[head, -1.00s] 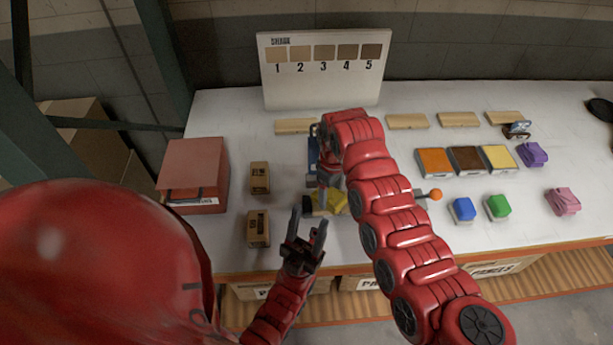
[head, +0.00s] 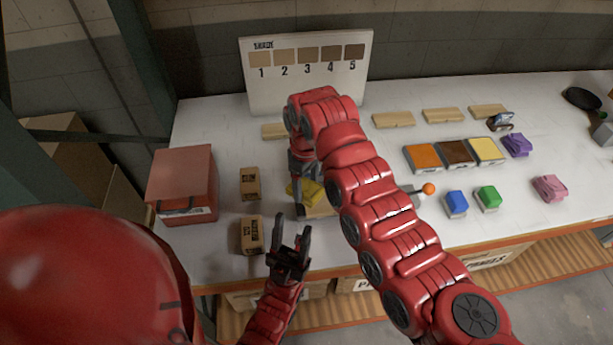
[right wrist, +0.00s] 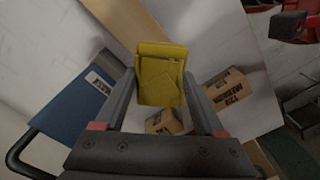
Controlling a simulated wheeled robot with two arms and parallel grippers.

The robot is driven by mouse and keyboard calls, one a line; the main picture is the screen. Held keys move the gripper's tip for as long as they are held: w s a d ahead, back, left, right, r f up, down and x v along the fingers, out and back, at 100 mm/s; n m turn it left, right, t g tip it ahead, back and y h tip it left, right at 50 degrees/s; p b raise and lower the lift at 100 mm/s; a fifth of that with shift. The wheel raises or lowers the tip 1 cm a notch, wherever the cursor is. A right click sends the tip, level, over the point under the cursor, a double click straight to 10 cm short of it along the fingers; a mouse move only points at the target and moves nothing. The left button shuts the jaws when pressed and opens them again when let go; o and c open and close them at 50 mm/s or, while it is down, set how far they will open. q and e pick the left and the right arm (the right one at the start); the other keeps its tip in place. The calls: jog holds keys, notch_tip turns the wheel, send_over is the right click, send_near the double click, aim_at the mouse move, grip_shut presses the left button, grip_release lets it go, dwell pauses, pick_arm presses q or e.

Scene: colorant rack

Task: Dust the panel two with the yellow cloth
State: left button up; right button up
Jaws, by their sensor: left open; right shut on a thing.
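The yellow cloth (head: 311,191) shows beside my right gripper (head: 303,196) in the head view, low over the front of the table. In the right wrist view the folded cloth (right wrist: 161,72) is pinched between both fingers. A light wooden panel (head: 321,211) lies just under and in front of the cloth; whether they touch is unclear. A wooden strip (right wrist: 122,22) shows at the top of the right wrist view. Other panels (head: 394,120) lie in a back row, partly hidden by my right arm. My left gripper (head: 290,234) is open and empty near the front edge.
A shade board (head: 306,95) numbered 1 to 5 stands at the back. Two small cartons (head: 250,184) and a red box (head: 184,176) are at left. Colour pads (head: 423,158), folded cloths (head: 549,188) and an orange-tipped tool (head: 428,189) are at right.

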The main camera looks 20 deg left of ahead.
jog(key=shift+s+a+r, duration=0.1)
jog(key=shift+a+r, duration=0.05)
jog(key=shift+r, duration=1.4)
